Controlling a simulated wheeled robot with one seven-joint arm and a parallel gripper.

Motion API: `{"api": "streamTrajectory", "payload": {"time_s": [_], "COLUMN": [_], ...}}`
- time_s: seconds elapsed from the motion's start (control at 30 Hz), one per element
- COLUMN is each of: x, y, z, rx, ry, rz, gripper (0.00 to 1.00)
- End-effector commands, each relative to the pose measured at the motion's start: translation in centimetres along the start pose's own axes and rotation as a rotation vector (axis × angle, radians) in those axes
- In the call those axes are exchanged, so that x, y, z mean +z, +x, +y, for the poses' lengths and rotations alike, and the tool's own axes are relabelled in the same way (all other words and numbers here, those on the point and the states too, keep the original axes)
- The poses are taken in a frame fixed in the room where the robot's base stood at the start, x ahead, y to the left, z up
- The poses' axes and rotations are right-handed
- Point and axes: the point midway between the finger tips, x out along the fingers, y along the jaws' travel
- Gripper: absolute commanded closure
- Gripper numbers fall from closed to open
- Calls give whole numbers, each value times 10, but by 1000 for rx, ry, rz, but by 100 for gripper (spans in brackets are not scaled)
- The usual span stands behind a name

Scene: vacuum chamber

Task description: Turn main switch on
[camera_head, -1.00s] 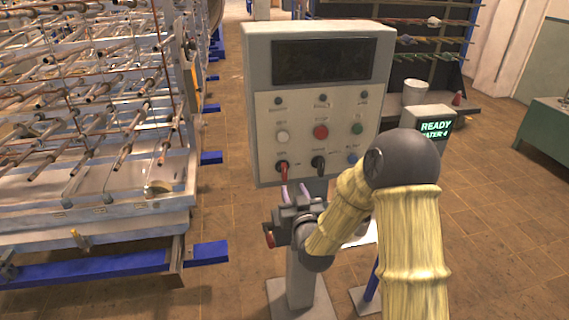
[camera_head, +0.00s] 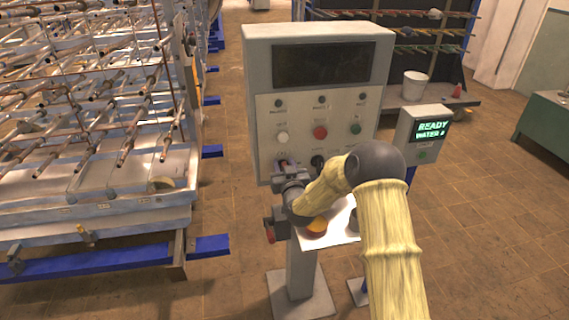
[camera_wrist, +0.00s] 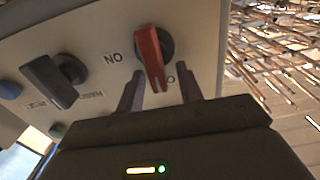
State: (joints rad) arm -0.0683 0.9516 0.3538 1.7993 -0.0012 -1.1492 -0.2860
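The main switch (camera_wrist: 150,55) is a red rotary handle on a dark round base, low on the panel. In the wrist view its handle points down toward my gripper, and an upside-down "ON" label is left of it. My gripper (camera_wrist: 160,90) is open, with one finger on each side of the red handle's lower end. A gap shows on both sides, so it is not clamped. In the head view my gripper (camera_head: 284,164) is at the lower left of the grey control box (camera_head: 260,130) and hides the switch.
A black rotary switch (camera_wrist: 54,80) is beside the red one. White (camera_head: 282,138), red (camera_head: 320,133) and green (camera_head: 355,129) buttons are above. A small box reading "READY" (camera_head: 431,130) stands right of the panel. A rack of metal rods (camera_head: 90,100) is at left.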

Motion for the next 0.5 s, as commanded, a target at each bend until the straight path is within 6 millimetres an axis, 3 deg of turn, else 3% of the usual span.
{"api": "streamTrajectory", "payload": {"time_s": [0.27, 0.43, 0.5], "x": [0, 0, 1], "y": [1, 1, 1], "z": [0, 0, 0], "rx": [0, 0, 0], "ry": [0, 0, 0], "rz": [0, 0, -1], "gripper": [66, 99, 100]}}
